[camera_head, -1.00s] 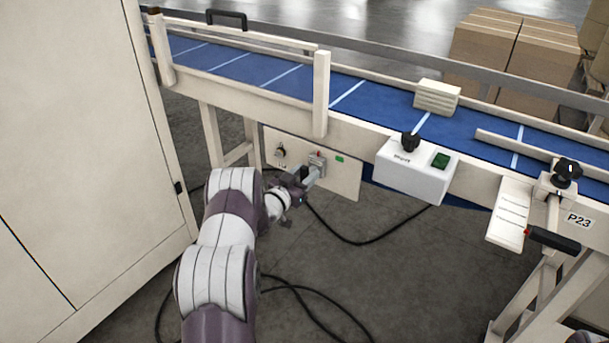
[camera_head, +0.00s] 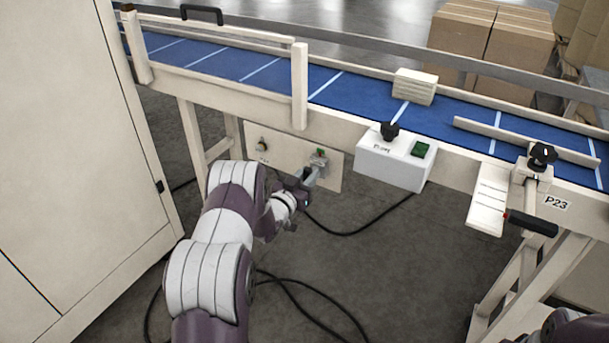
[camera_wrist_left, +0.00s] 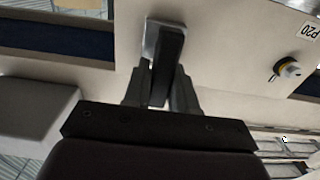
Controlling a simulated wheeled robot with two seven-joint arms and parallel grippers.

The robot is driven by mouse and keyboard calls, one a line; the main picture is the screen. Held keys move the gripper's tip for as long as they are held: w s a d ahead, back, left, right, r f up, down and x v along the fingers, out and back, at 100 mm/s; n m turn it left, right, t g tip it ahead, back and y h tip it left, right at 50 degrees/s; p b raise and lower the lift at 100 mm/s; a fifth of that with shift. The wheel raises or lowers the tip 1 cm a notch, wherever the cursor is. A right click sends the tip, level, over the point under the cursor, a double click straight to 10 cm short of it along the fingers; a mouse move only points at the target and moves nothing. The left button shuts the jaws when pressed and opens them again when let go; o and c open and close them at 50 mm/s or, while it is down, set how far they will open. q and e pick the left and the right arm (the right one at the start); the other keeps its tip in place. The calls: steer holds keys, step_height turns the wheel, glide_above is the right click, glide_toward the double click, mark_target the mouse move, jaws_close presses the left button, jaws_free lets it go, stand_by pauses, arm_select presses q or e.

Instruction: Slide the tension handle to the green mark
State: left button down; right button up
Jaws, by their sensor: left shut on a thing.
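The green mark cannot be made out there. My right gripper is out of view.
A knob (camera_head: 262,144) is on the panel left of the handle. A white control box (camera_head: 395,165) hangs right of the panel. A side bracket with a black lever (camera_head: 531,223) juts out at right. A tall cabinet (camera_head: 75,150) stands at left. Black cables lie on the floor.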

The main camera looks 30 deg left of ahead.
arm_select(q)
steer(key=c, duration=1)
jaws_free()
steer(key=s+a, duration=0.1)
steer(key=s, duration=1.1)
steer(key=shift+s, duration=0.35)
